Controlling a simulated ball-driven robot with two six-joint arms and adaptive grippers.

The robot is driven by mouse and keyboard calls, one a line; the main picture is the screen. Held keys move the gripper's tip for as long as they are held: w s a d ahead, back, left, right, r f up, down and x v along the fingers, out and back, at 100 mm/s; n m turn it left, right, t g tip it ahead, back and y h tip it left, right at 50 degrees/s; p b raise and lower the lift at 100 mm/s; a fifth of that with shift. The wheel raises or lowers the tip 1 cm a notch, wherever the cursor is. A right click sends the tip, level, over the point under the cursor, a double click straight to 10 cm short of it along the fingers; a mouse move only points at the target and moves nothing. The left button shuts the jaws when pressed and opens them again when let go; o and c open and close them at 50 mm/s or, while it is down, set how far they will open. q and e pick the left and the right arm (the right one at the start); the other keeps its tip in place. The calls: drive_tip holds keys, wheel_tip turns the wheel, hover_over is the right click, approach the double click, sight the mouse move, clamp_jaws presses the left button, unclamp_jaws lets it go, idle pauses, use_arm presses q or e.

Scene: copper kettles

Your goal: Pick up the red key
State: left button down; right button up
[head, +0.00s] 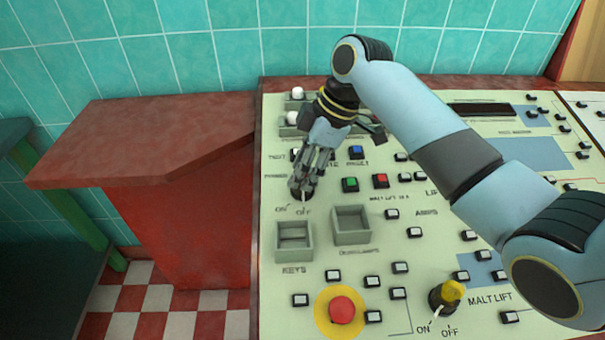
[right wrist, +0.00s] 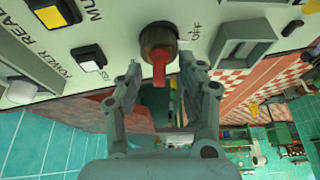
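The red key (right wrist: 159,68) sits in a dark round switch on the control panel, next to an OFF mark, in the right wrist view. My right gripper (right wrist: 160,72) is open, with one finger on each side of the key. I cannot tell whether either finger touches it. In the head view my right gripper (head: 301,188) points down at the panel above the ON and OFF marks. It hides the red key there. My left gripper is not in view.
A grey open box (head: 294,258) labelled KEYS is just below my gripper. A red counter (head: 140,135) stands left.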

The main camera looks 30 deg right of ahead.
clamp_jaws()
drive_tip(key=shift+r, duration=0.1)
